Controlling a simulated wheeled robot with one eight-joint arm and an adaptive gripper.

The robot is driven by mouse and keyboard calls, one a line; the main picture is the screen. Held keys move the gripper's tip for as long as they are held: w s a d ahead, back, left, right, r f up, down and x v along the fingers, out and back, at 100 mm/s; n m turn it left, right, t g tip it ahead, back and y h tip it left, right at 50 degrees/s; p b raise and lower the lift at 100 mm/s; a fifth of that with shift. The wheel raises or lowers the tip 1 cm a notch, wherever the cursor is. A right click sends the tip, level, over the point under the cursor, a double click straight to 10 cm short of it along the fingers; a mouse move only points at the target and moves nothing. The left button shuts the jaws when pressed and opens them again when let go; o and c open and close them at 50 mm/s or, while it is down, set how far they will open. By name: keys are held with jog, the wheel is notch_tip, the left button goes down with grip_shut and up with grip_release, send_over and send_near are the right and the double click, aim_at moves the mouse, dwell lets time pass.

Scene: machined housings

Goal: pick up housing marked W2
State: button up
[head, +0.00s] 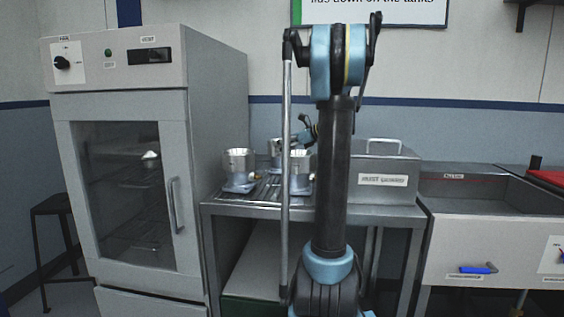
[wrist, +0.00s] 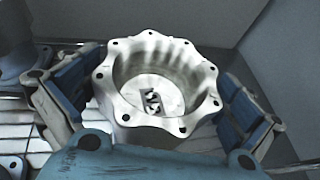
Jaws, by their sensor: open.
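A silver metal housing with a scalloped, bolt-holed rim (wrist: 155,55) stands upright between the fingers of my gripper (wrist: 152,100) in the wrist view. The fingers are open, one on each side; I cannot tell whether either touches it. A white label (wrist: 150,100) inside its cup has dark characters, turned, that I cannot read surely. A blue flange with holes (wrist: 130,158) fills the bottom of that view. In the head view, housings stand on the table at left (head: 239,170), behind (head: 277,150) and by my arm (head: 300,172). My gripper (head: 308,130) is partly hidden there by my arm.
Parts of other housings (wrist: 15,60) show at the wrist view's left edge. The housings stand on a slatted rack on a steel table (head: 225,208). A glass-door cabinet (head: 120,190) is left, a lidded metal box (head: 388,180) right, and a sink (head: 490,195) farther right.

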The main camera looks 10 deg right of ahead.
jog(key=shift+c, duration=0.2)
jog(key=c, duration=1.7)
jog(key=shift+r, duration=0.1)
